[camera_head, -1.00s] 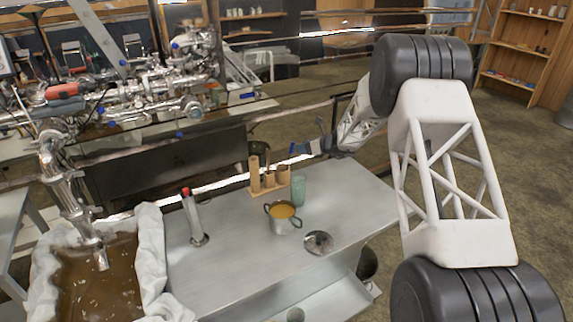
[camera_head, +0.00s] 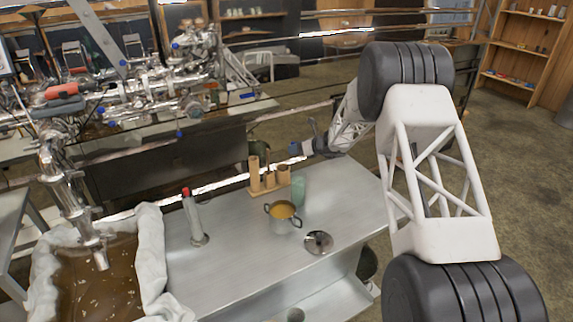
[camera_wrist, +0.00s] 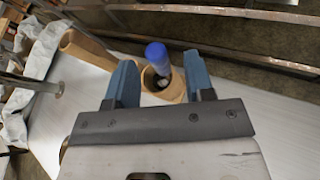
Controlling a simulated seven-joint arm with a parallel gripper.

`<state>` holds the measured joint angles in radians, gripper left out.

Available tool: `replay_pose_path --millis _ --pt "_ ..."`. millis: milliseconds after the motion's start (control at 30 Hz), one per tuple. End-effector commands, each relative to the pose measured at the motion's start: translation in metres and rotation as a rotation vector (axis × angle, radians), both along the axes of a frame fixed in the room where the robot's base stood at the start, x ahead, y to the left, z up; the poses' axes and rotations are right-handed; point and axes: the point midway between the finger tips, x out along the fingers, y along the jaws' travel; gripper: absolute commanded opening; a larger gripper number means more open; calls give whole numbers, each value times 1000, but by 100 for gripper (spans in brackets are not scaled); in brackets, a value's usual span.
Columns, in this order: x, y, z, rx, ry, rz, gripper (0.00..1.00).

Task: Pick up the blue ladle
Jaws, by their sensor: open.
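The blue ladle (camera_wrist: 157,54) shows in the wrist view as a blue handle end rising from a round wooden holder cup (camera_wrist: 161,93). The rest of it is hidden in the cup or behind the handle end. My gripper (camera_wrist: 160,64) is open, with one blue finger on each side of the handle as seen from the wrist; nothing is clamped, and I cannot tell the depth between them. In the head view my gripper (camera_head: 299,149) is just above and right of the wooden rack (camera_head: 263,189). I cannot make out the blue handle clearly there.
A green cup (camera_head: 298,191) stands close to the rack. A pot of amber liquid (camera_head: 283,217), a round metal lid (camera_head: 319,242) and a red-topped cylinder (camera_head: 194,217) stand on the metal table (camera_head: 235,255). A cloth-lined syrup pan (camera_head: 151,250) is at left.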

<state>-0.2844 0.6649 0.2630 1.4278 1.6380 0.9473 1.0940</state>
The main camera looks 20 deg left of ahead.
Motion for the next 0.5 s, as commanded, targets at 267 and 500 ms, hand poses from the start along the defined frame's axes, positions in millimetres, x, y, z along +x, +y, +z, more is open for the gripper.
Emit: replay_pose_path --millis 267,500 --pt "7 27 -11 1 1 1 49" --pt "9 37 -15 0 0 1 49"
